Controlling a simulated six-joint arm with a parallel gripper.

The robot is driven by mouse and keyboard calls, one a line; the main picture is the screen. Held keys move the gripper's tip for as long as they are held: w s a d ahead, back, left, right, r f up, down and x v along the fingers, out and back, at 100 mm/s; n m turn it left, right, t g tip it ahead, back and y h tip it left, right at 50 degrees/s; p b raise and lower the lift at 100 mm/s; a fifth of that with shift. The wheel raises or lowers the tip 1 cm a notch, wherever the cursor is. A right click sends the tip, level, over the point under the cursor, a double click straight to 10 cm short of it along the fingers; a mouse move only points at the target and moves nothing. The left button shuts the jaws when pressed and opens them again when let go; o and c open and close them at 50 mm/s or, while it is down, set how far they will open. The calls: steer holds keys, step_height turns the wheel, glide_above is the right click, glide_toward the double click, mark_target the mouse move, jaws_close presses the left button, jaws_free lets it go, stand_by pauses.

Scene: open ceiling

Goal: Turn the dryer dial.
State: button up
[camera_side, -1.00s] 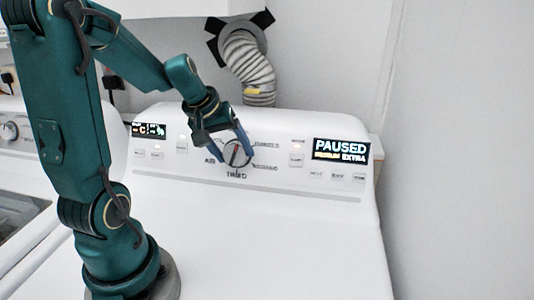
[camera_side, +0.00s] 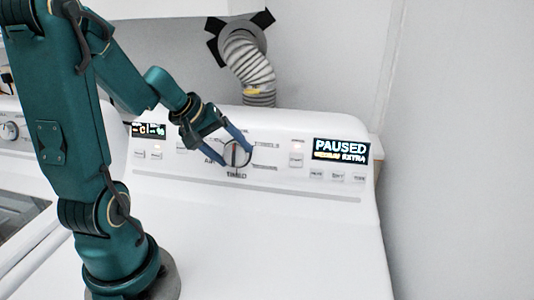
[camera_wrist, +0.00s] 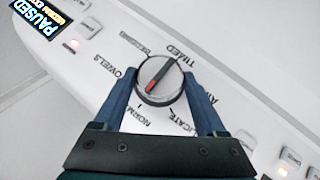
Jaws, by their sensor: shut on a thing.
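The dryer dial (camera_side: 235,153) is a round knob with a dark and red pointer bar, in the middle of the white dryer's control panel. In the wrist view the dial (camera_wrist: 160,79) sits between the two blue fingers, with printed settings such as TIMED, TOWELS and DELICATE around it. Its red pointer slants there; in the side view the bar stands near upright. My gripper (camera_side: 238,150) is shut on the dial, one finger on each side. In the wrist view my gripper (camera_wrist: 163,92) covers part of the lower lettering.
A display (camera_side: 341,151) reading PAUSED is at the panel's right, with small buttons below it. A smaller display (camera_side: 148,131) is at the left. A vent hose (camera_side: 248,68) rises behind the panel.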

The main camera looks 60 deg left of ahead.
mark_target(233, 152)
steer(key=shift+d, duration=0.1)
steer(key=o, duration=1.3)
steer(key=shift+v, duration=2.6)
